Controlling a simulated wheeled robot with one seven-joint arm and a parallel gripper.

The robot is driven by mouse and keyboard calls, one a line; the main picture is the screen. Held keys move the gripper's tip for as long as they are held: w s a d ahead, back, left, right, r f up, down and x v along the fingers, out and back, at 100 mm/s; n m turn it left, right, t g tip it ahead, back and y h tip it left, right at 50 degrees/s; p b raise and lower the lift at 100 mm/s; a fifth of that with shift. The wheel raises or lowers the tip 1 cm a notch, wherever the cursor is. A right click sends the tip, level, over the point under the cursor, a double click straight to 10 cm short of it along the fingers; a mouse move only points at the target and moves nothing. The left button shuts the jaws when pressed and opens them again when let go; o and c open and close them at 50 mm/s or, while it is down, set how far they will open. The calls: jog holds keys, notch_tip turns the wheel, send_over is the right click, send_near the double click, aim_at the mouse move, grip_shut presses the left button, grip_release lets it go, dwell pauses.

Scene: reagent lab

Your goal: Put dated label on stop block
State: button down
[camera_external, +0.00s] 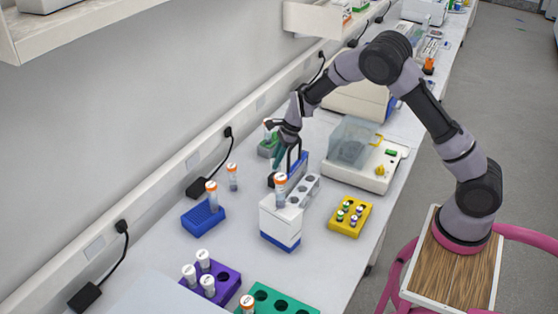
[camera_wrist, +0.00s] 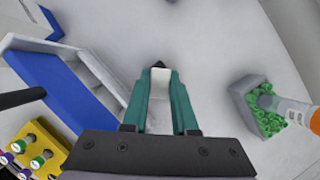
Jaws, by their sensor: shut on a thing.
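My gripper (camera_wrist: 159,78) points down at the white bench, its teal fingers shut on a small white piece (camera_wrist: 160,84) with a dark tip. This may be the dated label, but I can read no writing on it. In the external view my gripper (camera_external: 277,160) is behind the white and blue tube holder. A small grey block with a green top (camera_wrist: 244,100) is right of my fingers in the wrist view, apart from them, with an orange-capped tube at it. It shows greenish in the external view (camera_external: 267,149). I cannot tell which thing is the stop block.
A white and blue tube holder (camera_external: 281,226) stands in front of my gripper, with an orange-capped tube (camera_external: 281,190). A yellow rack (camera_external: 349,219), a blue rack (camera_external: 203,219) and a purple rack (camera_external: 226,286) stand nearby. A balance (camera_external: 365,158) is to the right.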

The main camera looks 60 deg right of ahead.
jog(key=shift+f, duration=1.2)
jog(key=shift+f, duration=0.15)
jog(key=c, duration=0.7)
grip_release()
jog(key=v, duration=1.2)
jog(key=shift+r, duration=0.25)
